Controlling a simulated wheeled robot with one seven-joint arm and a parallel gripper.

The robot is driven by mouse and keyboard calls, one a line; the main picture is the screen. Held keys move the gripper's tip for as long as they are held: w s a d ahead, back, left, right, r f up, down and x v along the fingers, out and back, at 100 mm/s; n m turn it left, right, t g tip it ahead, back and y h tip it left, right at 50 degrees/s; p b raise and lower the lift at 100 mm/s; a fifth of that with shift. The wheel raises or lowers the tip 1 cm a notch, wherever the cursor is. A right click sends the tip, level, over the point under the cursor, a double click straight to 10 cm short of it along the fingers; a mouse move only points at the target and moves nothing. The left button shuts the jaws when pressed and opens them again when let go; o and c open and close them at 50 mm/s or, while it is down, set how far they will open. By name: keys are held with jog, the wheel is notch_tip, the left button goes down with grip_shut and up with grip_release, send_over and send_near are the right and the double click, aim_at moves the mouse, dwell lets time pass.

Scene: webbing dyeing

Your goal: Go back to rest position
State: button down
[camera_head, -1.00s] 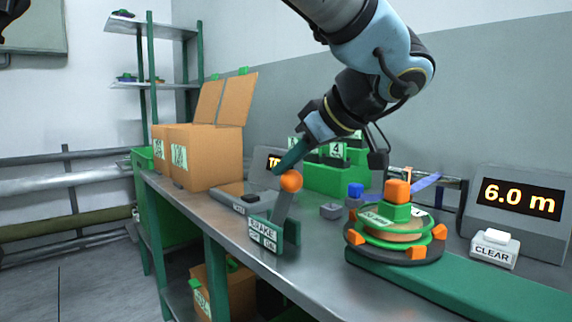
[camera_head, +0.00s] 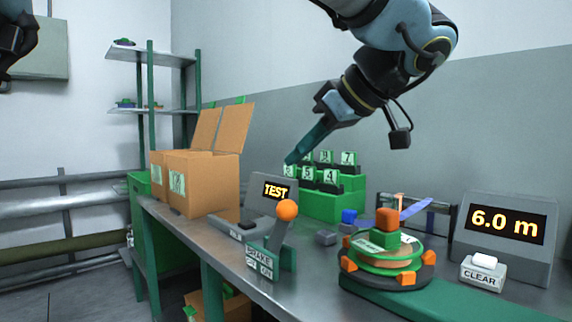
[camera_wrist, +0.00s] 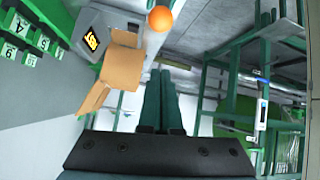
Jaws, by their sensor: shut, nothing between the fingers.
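My gripper (camera_head: 293,158) is shut and empty. In the head view it hangs in the air above the bench, its green fingers pointing down and left, in front of the numbered green blocks in the picture. In the wrist view its two fingers (camera_wrist: 161,100) lie side by side. The brake lever's orange ball (camera_head: 287,210) is below the gripper and apart from it. The ball also shows in the wrist view (camera_wrist: 160,18). The lever leans slightly right above its BRAKE label (camera_head: 259,262).
A green reel (camera_head: 390,250) with orange blocks stands on the bench right of the lever. A display (camera_head: 505,222) reads 6.0 m, beside a CLEAR button (camera_head: 483,270). A TEST display (camera_head: 274,190) and open cardboard boxes (camera_head: 205,180) stand behind. A green rack (camera_head: 335,205) holds numbered blocks.

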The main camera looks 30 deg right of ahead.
jog(key=shift+s+d+r, duration=0.1)
jog(key=shift+s+r, duration=0.05)
jog(key=shift+s, duration=0.15)
dwell(0.4)
jog(key=w+a+f+m+g, duration=0.2)
jog(key=w+a+f+g, duration=0.1)
jog(key=w+a+f, duration=0.4)
jog(key=w+a+f+m+g, duration=0.25)
jog(key=w+a+f, duration=0.3)
jog(key=f, duration=0.35)
jog(key=a+f+m+g+h, duration=0.1)
jog(key=a+f+h, duration=0.1)
jog(key=a+f, duration=0.75)
jog(key=a+f+g+h, duration=0.15)
jog(key=a+f, duration=0.45)
jog(key=a, duration=0.7)
notch_tip(320, 180, up, 23)
jog(key=p, duration=2.3)
jog(key=shift+s+a, duration=0.3)
jog(key=shift+f+y, duration=0.1)
jog(key=shift+y, duration=0.15)
